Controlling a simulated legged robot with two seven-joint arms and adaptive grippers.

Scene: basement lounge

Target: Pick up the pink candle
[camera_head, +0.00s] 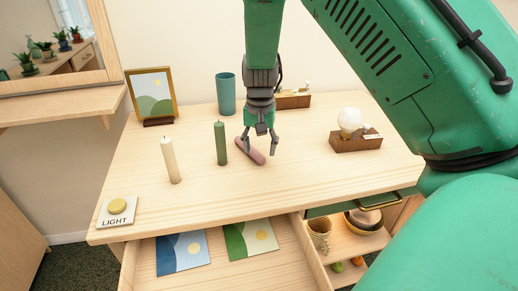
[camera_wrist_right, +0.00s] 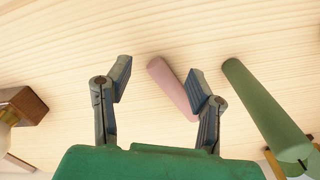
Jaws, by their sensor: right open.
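The pink candle (camera_head: 250,151) lies on its side on the wooden desk in the head view. In the right wrist view the pink candle (camera_wrist_right: 170,84) shows between the fingers, nearer the right-hand finger, which hides part of it. My right gripper (camera_head: 261,151) points down over the candle with its fingers apart and nothing held; it also shows in the right wrist view (camera_wrist_right: 157,84). I cannot tell its exact height above the candle. My left gripper is not in view.
A green candle (camera_head: 221,143) stands close left of the pink one, and a cream candle (camera_head: 171,160) stands farther left. A bulb lamp on a wooden base (camera_head: 355,143) is to the right. A teal cup (camera_head: 226,94) stands behind. An open drawer (camera_head: 283,262) juts out in front.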

